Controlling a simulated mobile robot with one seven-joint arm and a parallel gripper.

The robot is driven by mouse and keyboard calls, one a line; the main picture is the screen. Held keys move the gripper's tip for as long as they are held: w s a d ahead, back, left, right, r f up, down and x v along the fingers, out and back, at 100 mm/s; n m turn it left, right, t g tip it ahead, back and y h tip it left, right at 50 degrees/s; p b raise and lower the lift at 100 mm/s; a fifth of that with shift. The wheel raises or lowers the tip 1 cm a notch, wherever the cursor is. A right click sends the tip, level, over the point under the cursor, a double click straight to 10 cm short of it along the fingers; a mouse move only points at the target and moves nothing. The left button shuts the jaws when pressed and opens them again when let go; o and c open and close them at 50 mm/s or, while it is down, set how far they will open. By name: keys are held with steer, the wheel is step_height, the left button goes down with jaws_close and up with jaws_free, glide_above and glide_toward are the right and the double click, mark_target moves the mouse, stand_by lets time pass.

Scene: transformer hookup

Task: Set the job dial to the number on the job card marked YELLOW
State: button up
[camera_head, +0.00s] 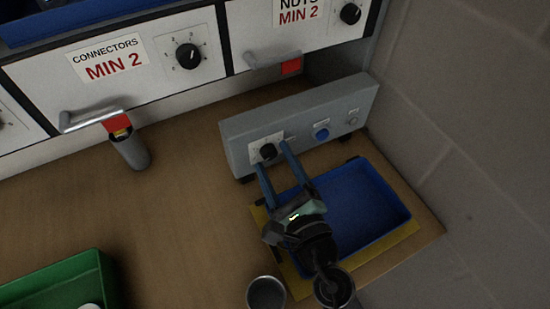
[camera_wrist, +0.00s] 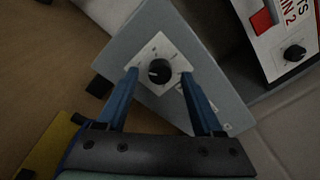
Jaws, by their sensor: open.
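A black dial (camera_head: 268,151) sits on a pale square plate at the left of a grey control box (camera_head: 355,93). In the wrist view the dial (camera_wrist: 159,71) lies between and just beyond my two blue fingers. My gripper (camera_head: 272,156) is open, with one finger on each side of the dial's line; I cannot tell whether either finger touches it. The dial's pointer mark is small and points to the lower left in the wrist view; the numbers around it are too small to read. No card marked YELLOW can be made out.
A blue tray (camera_head: 398,208) on a yellow mat (camera_head: 408,232) lies under my gripper's right side. A blue button (camera_head: 321,134) is on the box. Drawers with dials, labelled CONNECTORS (camera_head: 108,58) and NUTS, stand behind. A green bin (camera_head: 97,268) and metal cups (camera_head: 266,292) are in front.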

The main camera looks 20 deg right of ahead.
steer(key=shift+w, duration=0.15)
jaws_close()
